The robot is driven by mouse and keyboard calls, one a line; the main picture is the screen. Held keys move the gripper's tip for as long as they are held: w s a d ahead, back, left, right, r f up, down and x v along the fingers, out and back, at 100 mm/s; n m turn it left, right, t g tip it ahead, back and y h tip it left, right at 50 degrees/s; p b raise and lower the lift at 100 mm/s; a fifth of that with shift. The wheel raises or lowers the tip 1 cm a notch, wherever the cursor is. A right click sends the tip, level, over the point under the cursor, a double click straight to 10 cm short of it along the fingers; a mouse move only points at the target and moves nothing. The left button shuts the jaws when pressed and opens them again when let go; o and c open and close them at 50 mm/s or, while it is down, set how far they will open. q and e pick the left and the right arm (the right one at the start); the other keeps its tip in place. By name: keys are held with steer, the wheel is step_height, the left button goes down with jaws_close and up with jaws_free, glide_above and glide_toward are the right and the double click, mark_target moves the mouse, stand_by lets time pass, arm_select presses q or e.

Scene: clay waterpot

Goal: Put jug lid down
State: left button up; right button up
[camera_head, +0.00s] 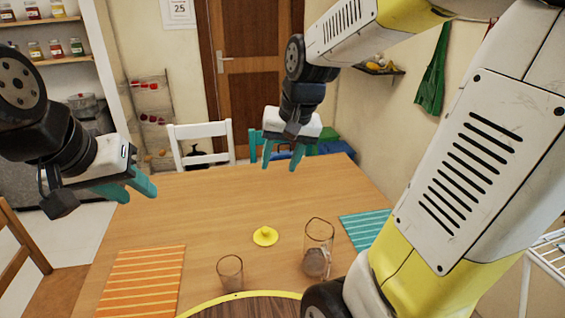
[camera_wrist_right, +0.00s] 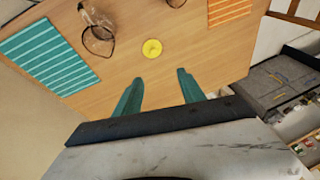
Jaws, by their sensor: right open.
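The yellow jug lid (camera_head: 265,236), a round disc with a small knob, lies on the wooden table. It also shows in the right wrist view (camera_wrist_right: 152,48), beyond the fingertips and touching neither. The clear jug (camera_head: 318,247) stands just right of the lid with its top uncovered; it also shows in the right wrist view (camera_wrist_right: 97,38). My right gripper (camera_head: 281,166) is open and empty above the far part of the table, and its spread fingers show in the right wrist view (camera_wrist_right: 160,82). My left gripper (camera_head: 137,196) is open and empty near the table's left edge.
A drinking glass (camera_head: 230,272) stands left of the jug. An orange striped mat (camera_head: 142,282) and a teal striped mat (camera_head: 366,229) lie at the sides. A yellow-rimmed round board (camera_head: 250,306) is at the near edge. The far middle of the table (camera_head: 210,195) is clear.

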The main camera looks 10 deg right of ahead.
steer(key=s+r+n+t, duration=0.2)
steer(key=s+r, duration=0.2)
steer(key=s, duration=0.7)
steer(key=shift+d+r, duration=0.15)
steer(key=shift+d, duration=0.1)
